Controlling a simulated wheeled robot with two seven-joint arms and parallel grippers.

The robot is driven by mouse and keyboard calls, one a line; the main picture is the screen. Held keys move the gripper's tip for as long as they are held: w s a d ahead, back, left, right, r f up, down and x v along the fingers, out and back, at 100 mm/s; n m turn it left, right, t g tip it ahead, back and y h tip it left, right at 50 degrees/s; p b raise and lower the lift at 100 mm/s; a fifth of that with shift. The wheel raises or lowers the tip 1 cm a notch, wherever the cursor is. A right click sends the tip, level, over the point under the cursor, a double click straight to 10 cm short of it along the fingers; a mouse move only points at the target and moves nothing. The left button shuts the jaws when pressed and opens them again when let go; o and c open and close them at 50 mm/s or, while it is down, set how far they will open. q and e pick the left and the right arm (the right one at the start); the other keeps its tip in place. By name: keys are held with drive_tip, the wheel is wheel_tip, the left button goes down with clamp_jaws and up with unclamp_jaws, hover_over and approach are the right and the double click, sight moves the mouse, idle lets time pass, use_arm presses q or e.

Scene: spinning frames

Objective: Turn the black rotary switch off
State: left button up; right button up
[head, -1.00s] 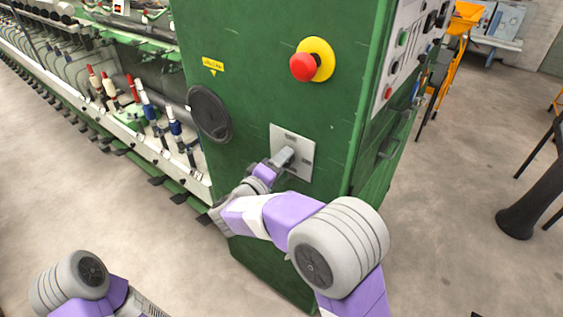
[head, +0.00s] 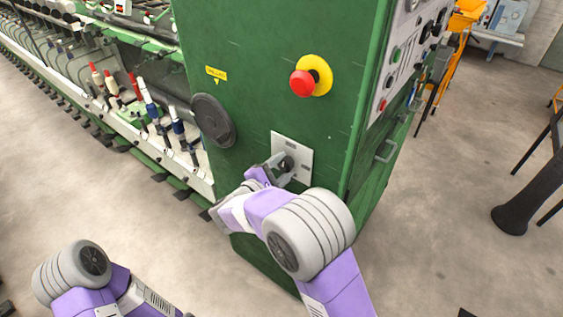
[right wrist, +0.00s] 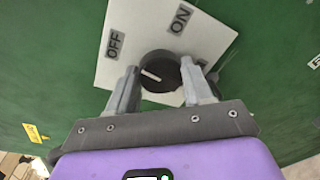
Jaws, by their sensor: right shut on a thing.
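The black rotary switch (right wrist: 160,66) sits on a white plate (right wrist: 215,38) with OFF and ON labels; a third label is partly hidden by a finger. The white line on the knob slants with its left end towards the OFF label. In the head view the switch (head: 287,164) shows dark on its plate (head: 304,157), on the green cabinet's front. My right gripper (right wrist: 160,84) has one finger on each side of the knob and is shut on it; it also shows in the head view (head: 275,168). My left arm shows at lower left; its gripper is out of view.
A red emergency button (head: 302,83) on a yellow base is above the plate. A round black cover (head: 213,120) is left of it. The spinning machine (head: 120,100) with several bobbins extends left. The cabinet's right side has buttons and a handle (head: 386,150).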

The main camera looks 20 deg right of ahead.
drive_tip(key=shift+n+p, duration=0.65)
drive_tip(key=shift+n, duration=0.25)
drive_tip(key=o, duration=1)
drive_tip(key=v, duration=0.7)
drive_tip(key=shift+s+a, duration=0.15)
drive_tip(key=shift+a, duration=0.15)
drive_tip(key=shift+f, duration=0.15)
